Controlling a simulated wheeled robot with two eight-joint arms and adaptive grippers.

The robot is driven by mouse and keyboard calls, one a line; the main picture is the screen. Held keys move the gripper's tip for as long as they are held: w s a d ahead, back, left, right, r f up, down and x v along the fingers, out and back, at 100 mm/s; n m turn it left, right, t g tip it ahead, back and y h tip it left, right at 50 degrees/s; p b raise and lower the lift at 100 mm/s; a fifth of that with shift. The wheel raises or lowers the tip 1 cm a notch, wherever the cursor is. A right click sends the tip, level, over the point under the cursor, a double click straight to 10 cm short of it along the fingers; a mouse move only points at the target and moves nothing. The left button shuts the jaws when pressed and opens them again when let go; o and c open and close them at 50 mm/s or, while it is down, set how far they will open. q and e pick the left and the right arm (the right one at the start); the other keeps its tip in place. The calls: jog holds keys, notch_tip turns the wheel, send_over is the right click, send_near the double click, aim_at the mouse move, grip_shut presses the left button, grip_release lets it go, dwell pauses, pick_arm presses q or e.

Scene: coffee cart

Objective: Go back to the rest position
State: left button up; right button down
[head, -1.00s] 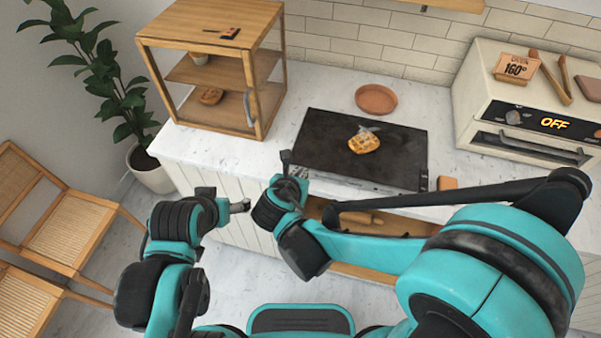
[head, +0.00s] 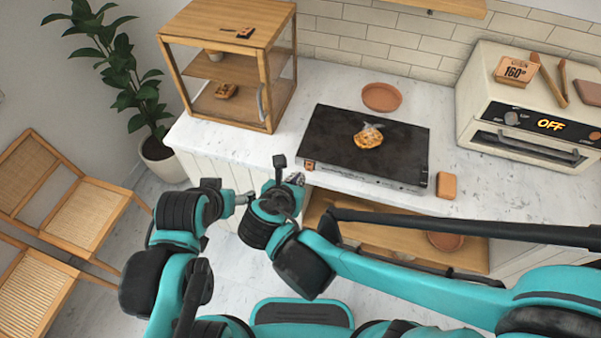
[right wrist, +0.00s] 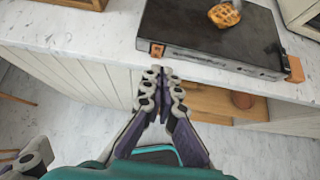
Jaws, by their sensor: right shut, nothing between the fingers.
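My right gripper (head: 290,178) is in front of the counter's front edge, near the left front corner of the black griddle (head: 340,140). In the right wrist view its fingers (right wrist: 162,80) are together with nothing between them. My left gripper (head: 246,198) is beside it on the left, also in front of the counter; I cannot tell whether its fingers are open or shut. A waffle (head: 368,137) lies on the griddle, with a little steam above it. Neither gripper touches the waffle.
A wooden display case (head: 228,70) stands at the left of the counter (head: 200,138), and an oven reading OFF (head: 525,120) at the right. A terracotta plate (head: 382,97) lies behind the griddle. An open shelf (head: 400,245) is below the counter. Chairs (head: 85,205) stand at left.

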jog(key=shift+s+r, duration=0.15)
jog(key=shift+r, duration=0.05)
dwell(0.5)
jog(key=s+d+m+g+y+b, duration=0.1)
jog(key=s+d+m, duration=0.1)
jog(key=d+m, duration=0.8)
jog(key=s+d+m+g+y+b, duration=0.1)
jog(key=s+d+m, duration=0.2)
jog(key=d+m, duration=0.7)
jog(key=m, duration=1.3)
jog(key=shift+s+f+g+y, duration=0.3)
jog(key=shift+s+g, duration=0.05)
jog(key=shift+g, duration=0.05)
